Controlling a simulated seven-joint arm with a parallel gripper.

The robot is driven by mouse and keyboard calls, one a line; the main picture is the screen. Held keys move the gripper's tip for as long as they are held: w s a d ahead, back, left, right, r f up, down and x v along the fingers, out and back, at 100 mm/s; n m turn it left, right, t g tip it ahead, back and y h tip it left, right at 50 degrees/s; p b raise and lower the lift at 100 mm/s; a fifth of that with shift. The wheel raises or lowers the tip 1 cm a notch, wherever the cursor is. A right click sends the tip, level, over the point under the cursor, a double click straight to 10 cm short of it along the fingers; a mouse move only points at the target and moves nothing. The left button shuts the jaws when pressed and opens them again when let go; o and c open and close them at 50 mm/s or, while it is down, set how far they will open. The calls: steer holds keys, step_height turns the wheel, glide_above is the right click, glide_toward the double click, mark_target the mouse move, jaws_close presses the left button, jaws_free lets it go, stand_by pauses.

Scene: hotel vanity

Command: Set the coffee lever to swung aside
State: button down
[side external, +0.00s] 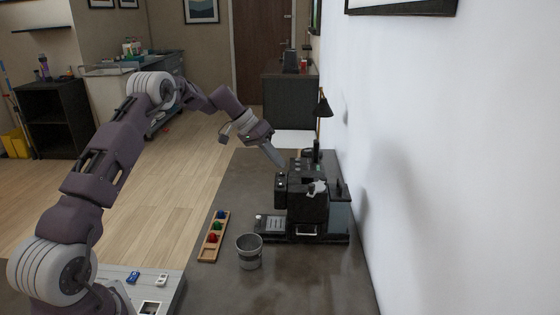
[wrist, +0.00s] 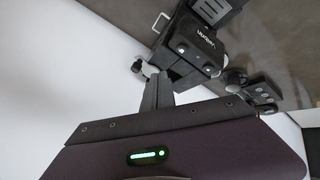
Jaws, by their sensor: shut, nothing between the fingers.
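The black coffee machine (side external: 308,208) stands upright on the dark counter; it also shows at an angle in the wrist view (wrist: 190,45). A short pale arm with a black knob (wrist: 137,67), which looks like the coffee lever, sticks out beside the machine's body in the wrist view. I cannot clearly pick it out in the side view. My gripper (side external: 280,164) is shut and empty, pointing down at the machine's upper left. In the wrist view its fingertips (wrist: 160,76) are close beside the lever and partly overlap it; I cannot tell whether they touch.
A grey metal cup (side external: 249,253) and a wooden tray (side external: 208,253) with coloured capsules stand left of the machine on the counter (side external: 320,281). A black and gold lamp (side external: 322,108) stands behind the machine. The white wall (side external: 450,180) bounds the right side.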

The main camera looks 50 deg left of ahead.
mark_target(312, 186)
steer(key=x, duration=0.6)
steer(key=d, duration=0.4)
steer(key=shift+w+f, duration=0.15)
steer(key=shift+w, duration=0.25)
steer(key=shift+w+d, duration=0.15)
steer(key=shift+d, duration=1.5)
